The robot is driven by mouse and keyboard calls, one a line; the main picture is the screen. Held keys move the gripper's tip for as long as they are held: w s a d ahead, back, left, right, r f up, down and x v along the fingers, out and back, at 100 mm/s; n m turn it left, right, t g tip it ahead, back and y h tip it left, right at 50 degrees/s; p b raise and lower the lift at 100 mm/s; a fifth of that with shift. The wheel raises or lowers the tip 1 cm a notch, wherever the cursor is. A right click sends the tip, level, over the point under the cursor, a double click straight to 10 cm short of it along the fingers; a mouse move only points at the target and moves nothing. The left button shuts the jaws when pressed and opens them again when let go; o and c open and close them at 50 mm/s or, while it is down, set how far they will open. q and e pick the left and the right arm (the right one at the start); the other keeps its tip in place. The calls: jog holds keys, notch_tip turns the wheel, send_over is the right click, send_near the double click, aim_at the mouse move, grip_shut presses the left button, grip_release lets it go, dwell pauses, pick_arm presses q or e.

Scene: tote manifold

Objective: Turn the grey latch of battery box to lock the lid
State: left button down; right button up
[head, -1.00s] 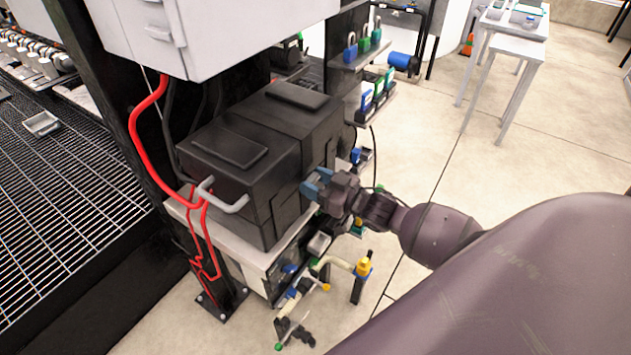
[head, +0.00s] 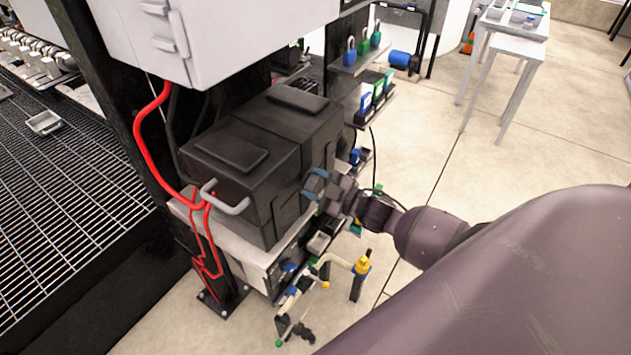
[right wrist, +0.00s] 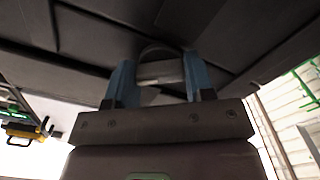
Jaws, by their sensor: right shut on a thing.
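The black battery box (head: 285,185) stands on a pale shelf with its lid (head: 240,150) down. My right gripper (head: 316,187) is at the box's right side, its blue fingers against that side. In the right wrist view, my right gripper (right wrist: 160,85) is shut on the grey latch (right wrist: 158,72), which shows between the two blue fingers under a dark curved loop. In the head view the gripper hides the latch, so its exact angle cannot be told. My left gripper is not in view.
A grey bent handle (head: 228,207) and red cables (head: 150,140) are at the box's left end. A grey cabinet (head: 220,35) hangs above. Padlocks (head: 363,48) stand on shelves behind. A yellow-topped valve (head: 362,265) is below my gripper. Open floor lies to the right.

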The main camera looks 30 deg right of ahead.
jog(key=n, duration=1)
jog(key=shift+n, duration=0.4)
dwell(0.4)
jog(key=o, duration=0.9)
jog(key=b+v, duration=0.1)
jog(key=v, duration=0.9)
jog(key=shift+s+d, duration=0.15)
jog(key=shift+s, duration=0.2)
jog(key=shift+f, duration=0.1)
